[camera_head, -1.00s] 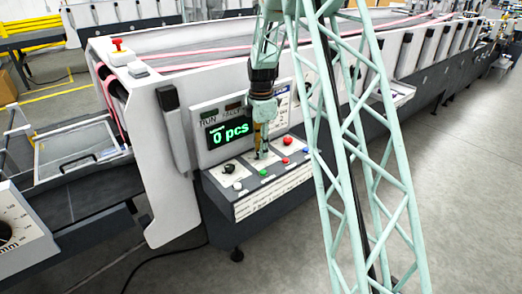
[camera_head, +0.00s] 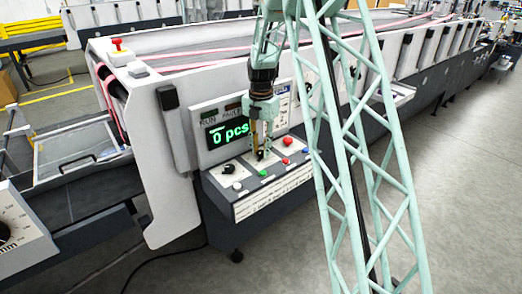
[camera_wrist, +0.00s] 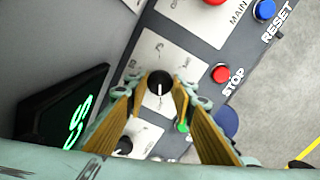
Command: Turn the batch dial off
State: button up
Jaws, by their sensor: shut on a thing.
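The control panel has two black dials, and I cannot read a batch label on either. The middle dial (camera_head: 260,155) stands under my gripper (camera_head: 261,153). In the wrist view this dial (camera_wrist: 160,84) sits between the tips of my gripper (camera_wrist: 160,88), with a finger on each side, and the fingers are shut on it. Its white pointer line runs nearly straight up and down in that view. The other dial (camera_head: 229,168) is at the panel's left and also shows in the wrist view (camera_wrist: 122,146), partly covered by a finger.
A green display (camera_head: 228,134) above the panel reads 0 pcs. A red STOP button (camera_wrist: 221,74), a blue RESET button (camera_wrist: 264,10) and a green button (camera_wrist: 183,126) are near the held dial. Open floor (camera_head: 455,200) lies at the right.

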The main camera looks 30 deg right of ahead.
aim_at(261, 152)
dwell(0.4)
jog(key=o, duration=0.8)
jog(key=shift+o, duration=0.2)
jog(key=shift+r, duration=0.15)
notch_tip(261, 152, up, 12)
dwell(0.3)
dwell(0.4)
jog(key=shift+a, duration=0.1)
